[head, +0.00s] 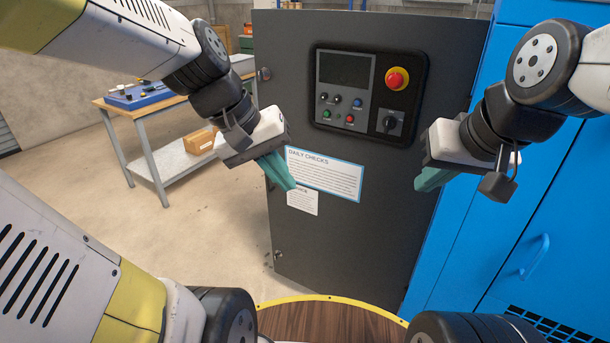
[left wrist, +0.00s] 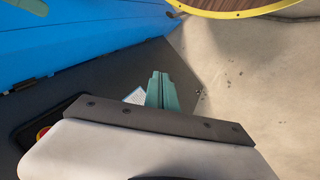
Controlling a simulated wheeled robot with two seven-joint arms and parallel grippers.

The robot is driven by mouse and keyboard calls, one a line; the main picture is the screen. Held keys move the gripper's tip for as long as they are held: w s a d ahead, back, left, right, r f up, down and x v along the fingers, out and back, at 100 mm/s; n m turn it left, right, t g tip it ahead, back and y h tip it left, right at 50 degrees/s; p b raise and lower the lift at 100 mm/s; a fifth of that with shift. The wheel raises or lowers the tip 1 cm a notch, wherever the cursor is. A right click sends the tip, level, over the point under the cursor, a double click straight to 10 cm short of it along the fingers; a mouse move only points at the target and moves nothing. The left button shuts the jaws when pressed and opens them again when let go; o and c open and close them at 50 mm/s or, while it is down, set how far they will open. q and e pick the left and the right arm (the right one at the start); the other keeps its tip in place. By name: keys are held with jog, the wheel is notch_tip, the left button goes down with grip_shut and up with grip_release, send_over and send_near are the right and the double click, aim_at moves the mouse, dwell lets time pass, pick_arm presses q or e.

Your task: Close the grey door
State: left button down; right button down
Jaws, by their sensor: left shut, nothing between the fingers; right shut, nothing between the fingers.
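The grey door (head: 345,232) is a dark panel standing swung out from the blue cabinet (head: 505,215), to the left of it. It carries a control panel with a screen and a red knob (head: 397,79) on a yellow base, and a "Daily checks" label (head: 325,174). My left gripper (head: 280,172) is shut and empty, in front of the door's left part near the label. My right gripper (head: 432,180) is shut and empty, near the door's right side by the cabinet. The left wrist view shows the left fingers (left wrist: 162,92) over the door (left wrist: 112,75); contact cannot be told.
A workbench (head: 145,105) with a blue tray (head: 140,95) and a cardboard box (head: 200,141) on its lower shelf stands at the left. Open concrete floor lies left of the door. A round yellow-edged wooden top (head: 330,320) is in front, below the door.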

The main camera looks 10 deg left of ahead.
pick_arm(q)
jog(key=w+d+f+n+t+h, duration=0.1)
jog(key=w+d+f+n+h, duration=0.1)
jog(key=w+f+n+h, duration=0.6)
jog(key=w+d+f+n+t+h, duration=0.15)
jog(key=w+n, duration=0.35)
jog(key=w, duration=0.8)
jog(key=w+a+f+n+t+y, duration=0.4)
jog(key=w+a+f+n+t, duration=0.15)
jog(key=a+f+n, duration=0.45)
jog(key=w+a+f+n+t+y, duration=0.45)
jog(key=a+f+n+t, duration=0.2)
jog(key=f, duration=0.55)
jog(key=w+d, duration=0.2)
jog(key=w, duration=0.4)
jog(key=w+d+h, duration=0.1)
jog(key=w+d, duration=0.1)
jog(key=w, duration=0.5)
jog(key=shift+d+f+g, duration=0.15)
jog(key=shift+d+g, duration=0.15)
jog(key=shift+g, duration=0.15)
